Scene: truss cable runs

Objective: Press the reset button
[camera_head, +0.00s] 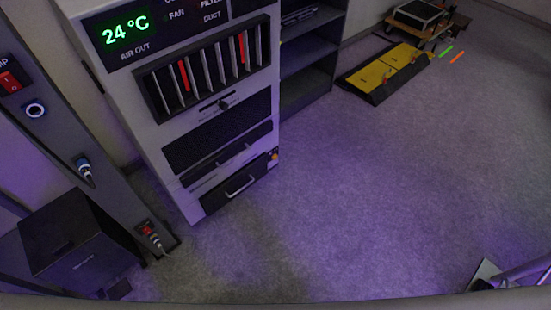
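No label reading reset is legible in the head view. A round button or socket with a pale ring (35,109) sits on the dark upright panel at the left. A red rocker switch (9,81) is above it, under a cut-off label ending in "MP". Another small red switch (147,229) is low on the same upright, beside a plugged connector. A small orange spot (273,155) shows at the cabinet's lower right edge; its kind is too small to tell.
A light grey cabinet (165,120) with a green "24 °C" display (125,30) and slotted filters stands beside the upright. A black box (75,240) is at lower left. A dark shelf (310,60), yellow ramp (385,72) and wheeled dolly (420,18) stand behind. Carpet is clear centre and right.

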